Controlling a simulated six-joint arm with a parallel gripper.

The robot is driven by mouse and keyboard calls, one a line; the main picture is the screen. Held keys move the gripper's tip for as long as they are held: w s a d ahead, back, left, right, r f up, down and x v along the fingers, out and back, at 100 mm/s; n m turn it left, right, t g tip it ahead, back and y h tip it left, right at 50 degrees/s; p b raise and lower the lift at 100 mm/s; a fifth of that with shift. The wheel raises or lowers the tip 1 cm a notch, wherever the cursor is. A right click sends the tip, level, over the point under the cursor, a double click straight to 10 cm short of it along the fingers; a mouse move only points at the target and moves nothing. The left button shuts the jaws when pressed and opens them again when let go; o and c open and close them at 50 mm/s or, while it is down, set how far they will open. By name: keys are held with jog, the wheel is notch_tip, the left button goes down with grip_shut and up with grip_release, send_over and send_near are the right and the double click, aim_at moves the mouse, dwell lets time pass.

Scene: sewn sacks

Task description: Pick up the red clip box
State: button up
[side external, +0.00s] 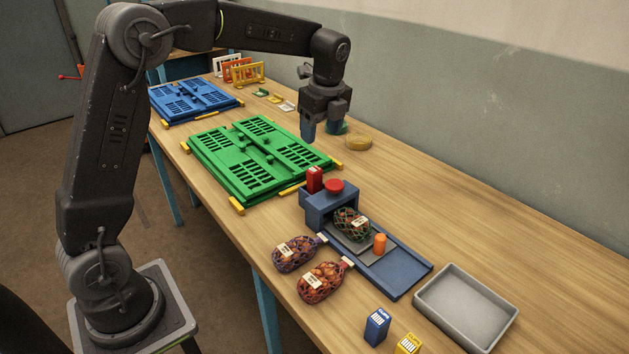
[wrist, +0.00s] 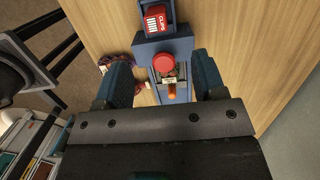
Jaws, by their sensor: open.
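The red clip box (side external: 314,179) stands upright on the back part of a blue bench fixture (side external: 318,207), beside a round red button (side external: 334,186). In the wrist view the red clip box (wrist: 157,20), with its white label, shows near the top edge, beyond the red button (wrist: 164,64). My gripper (side external: 322,132) is open and empty, its blue fingers pointing down. It hangs above the table on the far side of the red clip box, apart from it. In the wrist view both fingers of my gripper (wrist: 162,78) stand wide apart.
A netted sack (side external: 350,224) and an orange cylinder (side external: 380,243) are on the fixture. Two netted sacks (side external: 294,254) lie beside it. Blue (side external: 377,325) and yellow (side external: 408,344) boxes and a grey tray (side external: 423,296) are nearer. A green folded crate (side external: 221,171) lies behind.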

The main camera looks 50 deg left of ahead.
aim_at(314, 169)
jog(key=f, duration=0.5)
jog(key=a+f, duration=0.1)
jog(key=f, duration=0.1)
jog(key=shift+s+f, duration=0.1)
jog(key=shift+f, duration=0.25)
jog(key=shift+s+a+f, duration=0.15)
jog(key=shift+a+f, duration=0.05)
jog(key=shift+f, duration=1.15)
jog(key=shift+s+a+f, duration=0.1)
jog(key=shift+a+f, duration=0.05)
jog(key=shift+f, duration=1.15)
jog(key=shift+c, duration=0.3)
jog(key=c, duration=0.9)
jog(key=shift+r, duration=0.15)
jog(key=shift+c, duration=0.2)
